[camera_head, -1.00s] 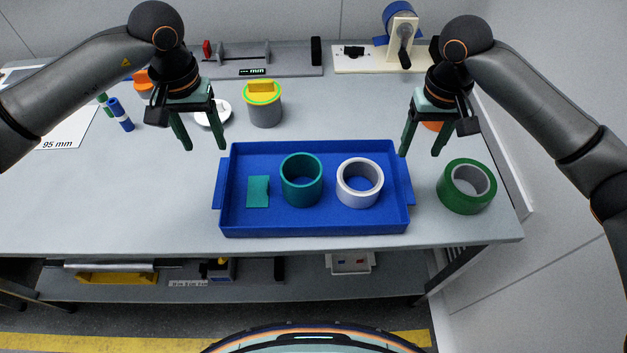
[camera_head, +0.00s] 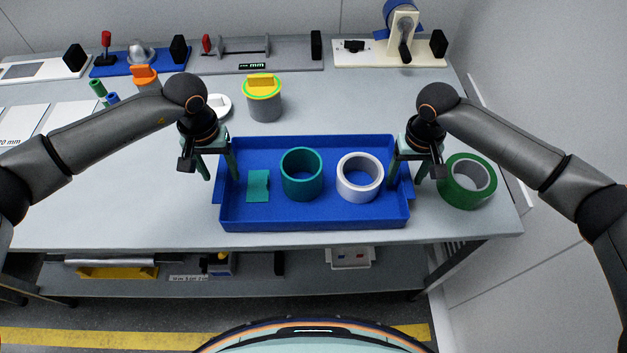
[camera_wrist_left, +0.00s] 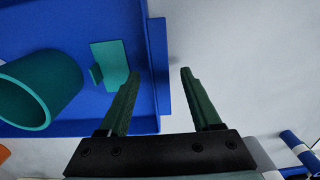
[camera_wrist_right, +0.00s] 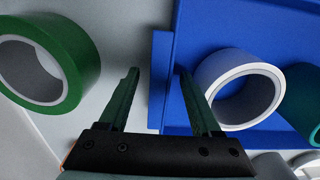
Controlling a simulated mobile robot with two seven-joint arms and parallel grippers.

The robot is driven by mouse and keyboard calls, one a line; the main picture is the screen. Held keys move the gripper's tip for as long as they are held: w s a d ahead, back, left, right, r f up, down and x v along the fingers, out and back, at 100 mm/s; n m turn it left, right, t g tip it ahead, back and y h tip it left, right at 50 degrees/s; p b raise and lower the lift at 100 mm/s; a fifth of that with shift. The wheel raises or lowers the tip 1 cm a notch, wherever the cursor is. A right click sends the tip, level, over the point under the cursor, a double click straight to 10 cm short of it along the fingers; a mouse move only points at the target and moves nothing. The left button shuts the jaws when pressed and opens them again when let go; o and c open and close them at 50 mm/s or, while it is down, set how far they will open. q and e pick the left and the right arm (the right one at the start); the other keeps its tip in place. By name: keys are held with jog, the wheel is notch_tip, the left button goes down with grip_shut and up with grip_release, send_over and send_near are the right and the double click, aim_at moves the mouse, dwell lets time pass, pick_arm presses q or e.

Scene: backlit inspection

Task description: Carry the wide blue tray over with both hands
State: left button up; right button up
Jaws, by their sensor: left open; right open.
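The wide blue tray (camera_head: 310,224) lies on the grey table, with a tab handle at each short end. It holds a teal ring (camera_head: 301,174), a white ring (camera_head: 360,177) and a small teal piece (camera_head: 258,186). My left gripper (camera_head: 221,177) is open at the tray's left end. In the left wrist view its fingers (camera_wrist_left: 157,75) are on either side of the tray's end wall and handle (camera_wrist_left: 158,60). My right gripper (camera_head: 404,180) is open at the right end, its fingers (camera_wrist_right: 158,75) likewise astride the wall and handle (camera_wrist_right: 159,75). Whether either touches the tray is unclear.
A green tape roll (camera_head: 467,182) sits close right of the tray, beside my right gripper. A grey pot with a yellow-topped lid (camera_head: 263,103) stands behind the tray. Fixtures line the back edge. The table left of the tray is mostly clear.

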pick_arm(q)
jog(key=shift+f, duration=0.25)
pick_arm(e)
jog(key=shift+f, duration=0.25)
pick_arm(q)
jog(key=shift+c, duration=0.3)
pick_arm(e)
jog(key=shift+c, duration=0.3)
pick_arm(q)
grip_shut()
pick_arm(e)
grip_shut()
pick_arm(q)
jog(key=shift+r, duration=0.15)
pick_arm(e)
jog(key=shift+r, duration=0.15)
